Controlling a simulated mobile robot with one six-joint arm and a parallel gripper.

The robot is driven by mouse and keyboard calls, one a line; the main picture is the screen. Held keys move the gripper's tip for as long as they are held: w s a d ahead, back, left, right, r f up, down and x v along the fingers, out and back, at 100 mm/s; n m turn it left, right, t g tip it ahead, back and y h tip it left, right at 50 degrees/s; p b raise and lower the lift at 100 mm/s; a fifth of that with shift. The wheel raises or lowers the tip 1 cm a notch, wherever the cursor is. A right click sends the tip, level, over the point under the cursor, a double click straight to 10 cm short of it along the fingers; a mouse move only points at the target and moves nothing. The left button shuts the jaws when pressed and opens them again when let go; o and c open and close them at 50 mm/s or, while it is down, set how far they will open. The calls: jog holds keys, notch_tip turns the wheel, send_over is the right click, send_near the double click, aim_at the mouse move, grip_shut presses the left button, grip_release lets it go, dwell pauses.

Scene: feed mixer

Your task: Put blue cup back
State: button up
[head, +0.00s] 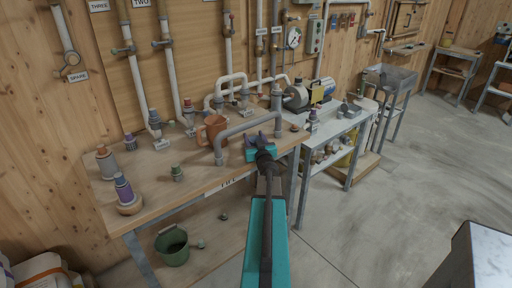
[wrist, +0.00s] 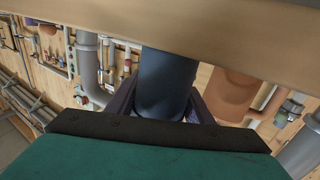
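In the wrist view a dark blue cylinder, which I take to be the blue cup (wrist: 166,82), stands between the dark purple fingers of my gripper (wrist: 165,108). The fingers lie close along both its sides, with no clear gap. I cannot tell whether they press on it. A pale wooden edge covers one end of the cup. In the head view my gripper (head: 261,138) is at the right front part of the workbench (head: 155,195), by a grey bent pipe. I cannot make out the cup there; my gripper and wrist may hide it.
An orange-brown mug (head: 212,130) stands left of my gripper; it shows at right in the wrist view (wrist: 232,92). The grey bent pipe (head: 248,124) rises close by. Several small capped fittings stand at the bench's left. A green bucket (head: 172,247) is below. Open floor lies right.

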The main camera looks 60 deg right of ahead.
aim_at(255, 140)
jog(key=shift+c, duration=0.8)
jog(key=shift+r, duration=0.1)
jog(key=shift+r+b, duration=0.45)
jog(key=shift+r, duration=0.65)
jog(key=s+a, duration=0.1)
jog(key=s+a+r+b, duration=0.1)
jog(key=s+a+b, duration=0.1)
jog(key=a, duration=0.1)
jog(key=shift+r, duration=0.2)
jog(key=shift+w+a+r+b+v, duration=0.1)
jog(key=shift+b+v, duration=0.2)
jog(key=shift+v, duration=0.5)
jog(key=shift+w+a+r+b+v, duration=0.1)
jog(key=shift+b+v, duration=0.15)
jog(key=shift+v, duration=0.55)
jog(key=shift+a+r+p, duration=0.2)
jog(key=shift+p, duration=0.85)
jog(key=shift+s+a+p, duration=0.1)
jog(key=shift+p, duration=0.2)
jog(key=p+v, duration=0.2)
jog(key=p, duration=0.5)
jog(key=shift+a+r, duration=0.15)
jog(key=shift+a, duration=0.05)
